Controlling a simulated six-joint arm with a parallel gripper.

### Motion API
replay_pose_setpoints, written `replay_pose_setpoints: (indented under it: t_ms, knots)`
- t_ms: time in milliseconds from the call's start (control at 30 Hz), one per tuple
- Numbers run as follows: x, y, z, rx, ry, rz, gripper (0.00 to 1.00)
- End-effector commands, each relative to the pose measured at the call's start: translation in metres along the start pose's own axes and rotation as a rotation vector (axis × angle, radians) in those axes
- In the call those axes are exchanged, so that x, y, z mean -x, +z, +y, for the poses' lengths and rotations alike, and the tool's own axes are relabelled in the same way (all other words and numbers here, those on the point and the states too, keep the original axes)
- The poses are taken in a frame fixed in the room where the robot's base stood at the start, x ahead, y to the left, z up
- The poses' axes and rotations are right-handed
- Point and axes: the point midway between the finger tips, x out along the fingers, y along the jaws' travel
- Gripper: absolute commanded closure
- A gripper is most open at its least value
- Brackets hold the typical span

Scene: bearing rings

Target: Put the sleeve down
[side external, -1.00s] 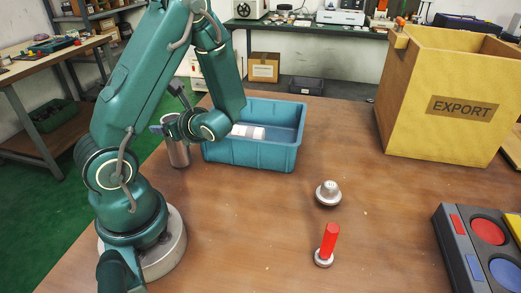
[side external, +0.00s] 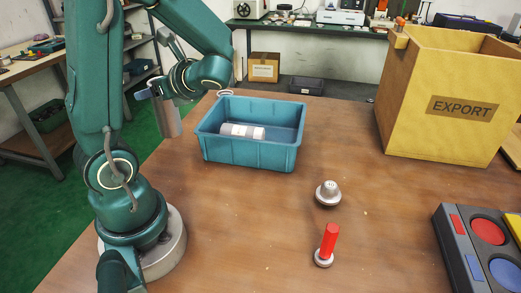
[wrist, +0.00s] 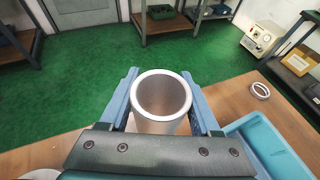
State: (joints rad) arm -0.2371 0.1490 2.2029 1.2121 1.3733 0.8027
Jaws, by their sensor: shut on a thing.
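The sleeve (side external: 168,118) is a grey metal tube with an open, hollow top. In the side external view it hangs roughly upright at the left of the blue bin, clear of the table surface. My gripper (side external: 156,91) is shut on it near its upper end. In the wrist view the sleeve (wrist: 151,126) sits between the two blue fingers of my gripper (wrist: 161,79), its rim facing the camera. The floor and table edge show beyond it.
The blue bin (side external: 249,155) holds a silver-white cylinder (side external: 242,131) lying on its side. A ring (wrist: 261,89) lies behind the bin. A stepped metal part (side external: 327,194), a red peg on a round base (side external: 329,240) and a yellow EXPORT box (side external: 435,130) stand rightward. Table between is clear.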

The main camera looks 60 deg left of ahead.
Motion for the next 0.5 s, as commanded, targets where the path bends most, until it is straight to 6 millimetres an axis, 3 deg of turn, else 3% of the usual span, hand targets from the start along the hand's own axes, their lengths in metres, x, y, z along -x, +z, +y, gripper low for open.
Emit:
replay_pose_setpoints:
  t_ms: [267, 500]
  knots:
    - [0.032, -0.034, 0.045, 0.188, 0.477, -0.006, 1.0]
    - [0.095, -0.072, 0.073, 0.382, 0.937, -0.006, 1.0]
